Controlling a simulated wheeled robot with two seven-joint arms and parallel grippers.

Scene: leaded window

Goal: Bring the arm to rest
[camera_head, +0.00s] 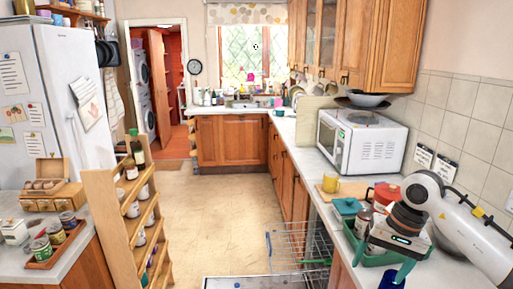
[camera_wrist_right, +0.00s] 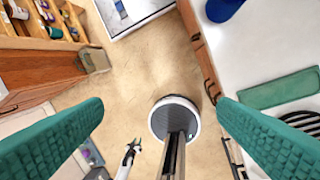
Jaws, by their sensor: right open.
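My right arm (camera_head: 470,230) comes in from the right, over the right-hand counter. Its gripper (camera_head: 383,262) points down near the counter's front edge, beside a green tray (camera_head: 385,257). No left arm shows in the head view. A small white and black part with a pronged end shows low in the right wrist view; it may be my left arm, but its jaw state is unclear.
A blue cup (camera_head: 392,281) stands close to the right gripper. An open dishwasher rack (camera_head: 300,245) stands below. A wooden shelf rack (camera_head: 105,220) is left; mid-floor is clear.

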